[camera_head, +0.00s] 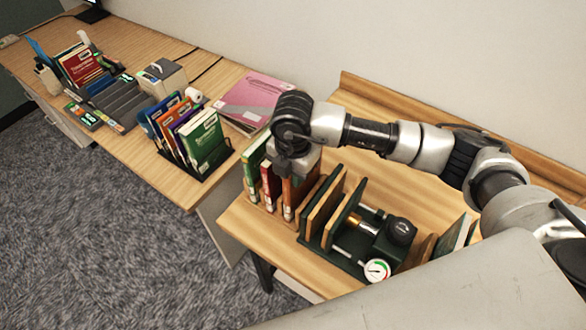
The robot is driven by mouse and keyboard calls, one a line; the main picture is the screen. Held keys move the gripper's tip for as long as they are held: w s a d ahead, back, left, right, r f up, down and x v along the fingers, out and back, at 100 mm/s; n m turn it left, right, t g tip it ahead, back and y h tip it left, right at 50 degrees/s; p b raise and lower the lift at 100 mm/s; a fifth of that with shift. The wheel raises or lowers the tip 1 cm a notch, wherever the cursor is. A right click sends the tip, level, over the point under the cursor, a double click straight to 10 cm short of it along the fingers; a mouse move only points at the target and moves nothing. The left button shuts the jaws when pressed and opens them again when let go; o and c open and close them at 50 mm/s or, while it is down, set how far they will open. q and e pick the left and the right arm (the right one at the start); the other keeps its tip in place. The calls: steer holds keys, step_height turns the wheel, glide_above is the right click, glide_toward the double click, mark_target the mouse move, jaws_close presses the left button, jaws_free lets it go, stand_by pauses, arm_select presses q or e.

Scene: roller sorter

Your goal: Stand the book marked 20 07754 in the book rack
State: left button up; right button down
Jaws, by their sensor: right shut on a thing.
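My right gripper (291,166) reaches down over the near wooden table from the right. It is shut on the top of an orange-brown book (299,194) that stands upright, spine toward the front. A red book (270,186) and a green book (254,168) stand upright just left of it. The marking 20 07754 cannot be read on any book. A dark rack (218,168) on the farther desk holds several upright books, with a green one (202,137) at its front. My left gripper is not in view.
A press-like device with boards (345,213), rods and a round gauge (377,270) stands just right of the held book. Pink books (258,97) lie flat behind the rack. More books and grey trays (117,102) fill the far desk. A gap separates the two tables.

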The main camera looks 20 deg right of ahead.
steer(key=shift+f, duration=0.15)
steer(key=c, duration=1)
jaws_free()
steer(key=shift+s, duration=0.1)
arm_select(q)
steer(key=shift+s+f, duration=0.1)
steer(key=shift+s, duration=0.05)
arm_select(e)
steer(key=shift+r, duration=0.6)
step_height(320, 180, up, 10)
steer(key=b, duration=0.2)
steer(key=shift+f+b, duration=0.15)
steer(key=shift+b, duration=0.25)
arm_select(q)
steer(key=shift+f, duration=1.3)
arm_select(e)
steer(key=shift+r, duration=0.7)
